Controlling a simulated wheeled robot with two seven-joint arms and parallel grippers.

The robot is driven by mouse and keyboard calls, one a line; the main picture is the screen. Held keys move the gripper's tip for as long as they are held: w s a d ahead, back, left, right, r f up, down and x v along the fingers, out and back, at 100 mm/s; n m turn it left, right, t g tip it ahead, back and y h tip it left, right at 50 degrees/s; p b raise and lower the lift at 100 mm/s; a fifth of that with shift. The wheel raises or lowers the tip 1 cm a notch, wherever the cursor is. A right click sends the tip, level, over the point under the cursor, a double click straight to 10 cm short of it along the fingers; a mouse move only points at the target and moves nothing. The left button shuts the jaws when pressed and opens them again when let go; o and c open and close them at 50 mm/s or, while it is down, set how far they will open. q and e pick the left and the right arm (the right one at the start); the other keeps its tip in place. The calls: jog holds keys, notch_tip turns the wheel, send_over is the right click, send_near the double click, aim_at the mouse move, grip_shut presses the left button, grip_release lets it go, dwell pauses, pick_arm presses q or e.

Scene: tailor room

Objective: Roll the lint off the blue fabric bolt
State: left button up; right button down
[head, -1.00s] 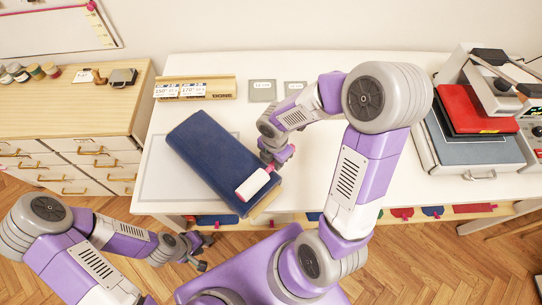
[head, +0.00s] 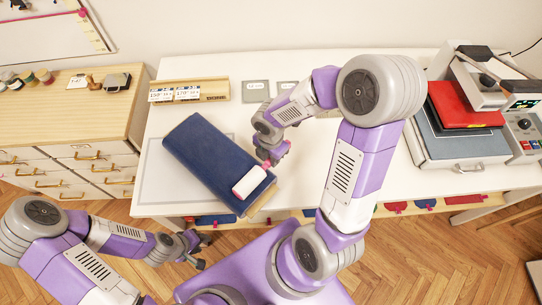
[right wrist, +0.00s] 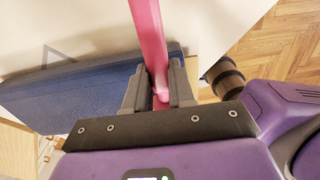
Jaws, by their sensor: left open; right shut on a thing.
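The blue fabric bolt (head: 205,152) lies at a slant on the white table; it also shows in the right wrist view (right wrist: 60,100). My right gripper (head: 272,152) is shut on the pink handle of the lint roller (right wrist: 147,40). The roller's white head (head: 250,181) lies over the bolt's lower right end; I cannot tell for sure whether it touches. In the right wrist view the handle stands between my right fingers (right wrist: 160,88). My left gripper (head: 200,250) is open and empty, below the table's front edge. No lint can be made out on the bolt.
A wooden box with price cards (head: 188,92) and small grey squares (head: 256,87) stand at the table's back. A machine with a red pad (head: 462,105) stands at the right. A wooden drawer cabinet (head: 70,130) is at the left.

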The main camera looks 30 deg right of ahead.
aim_at(248, 180)
jog(key=shift+r+p, duration=1.9)
jog(key=shift+r, duration=0.25)
jog(key=shift+s+a+f+b, duration=0.1)
jog(key=shift+s+a+b, duration=0.1)
jog(key=shift+a, duration=0.25)
jog(key=shift+s+a+b, duration=0.1)
jog(key=shift+a+b, duration=0.1)
jog(key=shift+a, duration=0.2)
jog(key=shift+s+a+b, duration=0.35)
jog(key=shift+a, duration=0.9)
jog(key=shift+s+a+b, duration=0.35)
jog(key=shift+a, duration=0.9)
jog(key=shift+s+a+b, duration=0.35)
jog(key=shift+a, duration=0.9)
jog(key=shift+s+a, duration=0.1)
jog(key=shift+a, duration=0.1)
